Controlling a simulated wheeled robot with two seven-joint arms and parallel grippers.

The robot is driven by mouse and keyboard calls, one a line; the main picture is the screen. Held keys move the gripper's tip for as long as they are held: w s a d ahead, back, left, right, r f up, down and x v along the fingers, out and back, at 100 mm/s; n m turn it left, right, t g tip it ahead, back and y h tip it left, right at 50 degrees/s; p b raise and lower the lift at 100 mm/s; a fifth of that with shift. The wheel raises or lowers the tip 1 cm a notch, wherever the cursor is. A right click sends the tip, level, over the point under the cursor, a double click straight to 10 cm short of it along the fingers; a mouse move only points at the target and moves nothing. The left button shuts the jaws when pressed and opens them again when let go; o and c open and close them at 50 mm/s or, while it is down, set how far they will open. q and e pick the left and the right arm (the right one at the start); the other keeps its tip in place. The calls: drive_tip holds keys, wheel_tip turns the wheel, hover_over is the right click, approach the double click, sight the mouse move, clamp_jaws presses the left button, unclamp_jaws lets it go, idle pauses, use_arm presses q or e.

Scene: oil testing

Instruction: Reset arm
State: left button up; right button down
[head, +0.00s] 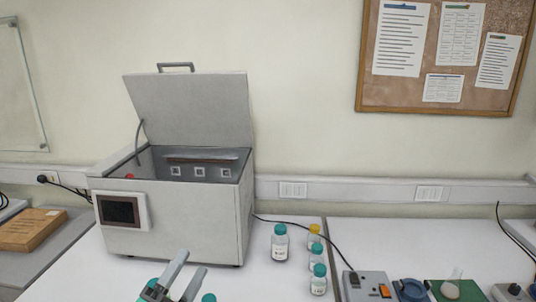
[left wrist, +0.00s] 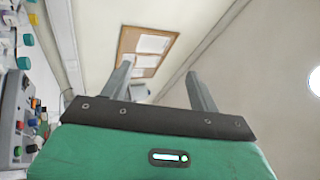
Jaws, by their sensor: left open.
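My left gripper (head: 184,277) shows at the bottom of the head view, in front of the grey machine. Its two grey fingers are apart, with nothing between them. In the left wrist view the same gripper (left wrist: 160,82) is open and empty, with the wall and the notice board behind its fingers. My right gripper is not in either view.
A grey machine (head: 175,230) with its lid raised stands on the white bench. Several capped bottles, one of them dark (head: 279,243), stand to its right. A power box (head: 367,287) and other devices sit at the bottom right. A notice board (head: 448,104) hangs on the wall.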

use_arm(q)
drive_tip(key=s+a+f+n+g+y, duration=0.35)
drive_tip(key=f+n+y, duration=0.25)
drive_tip(key=f+n, duration=0.3)
drive_tip(key=s+a+f+n+g+y, duration=0.2)
drive_tip(key=a+f+n+g+y, duration=0.25)
drive_tip(key=f+n, duration=0.4)
drive_tip(key=s+f+n+g, duration=0.3)
drive_tip(key=s+f+g, duration=0.6)
drive_tip(key=s+f, duration=0.75)
wheel_tip(320, 180, down, 27)
drive_tip(key=s+g, duration=0.1)
drive_tip(key=s, duration=0.1)
drive_tip(key=s+a+f+g, duration=0.1)
drive_tip(key=s+a+f, duration=0.2)
drive_tip(key=s+f, duration=1.6)
drive_tip(key=shift+f+g, duration=0.4)
drive_tip(key=shift+f, duration=0.55)
drive_tip(key=shift+m, duration=0.25)
